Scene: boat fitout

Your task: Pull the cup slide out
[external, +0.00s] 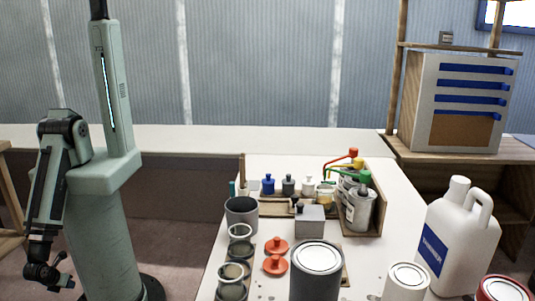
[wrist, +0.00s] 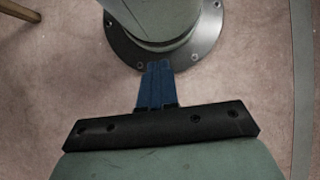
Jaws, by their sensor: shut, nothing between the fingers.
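Several grey cups stand in a row along the left side of the white table, including a larger grey cup (external: 241,214) at the back and a smaller open one (external: 232,272) nearer the front. I cannot clearly make out a separate slide under or beside them. My gripper (external: 66,272) hangs low at the far left beside my base, well away from the table and cups. In the wrist view its blue fingers (wrist: 158,66) are together and empty, above the floor by my base. No cup shows in the wrist view.
Two red-orange lids (external: 276,247), a grey box (external: 309,219) and a large can (external: 317,274) crowd the table's middle. A white jug (external: 459,235) stands at right. A wooden rack holds paint cans (external: 358,210) with coloured tops. A cabinet (external: 463,103) with blue strips stands behind.

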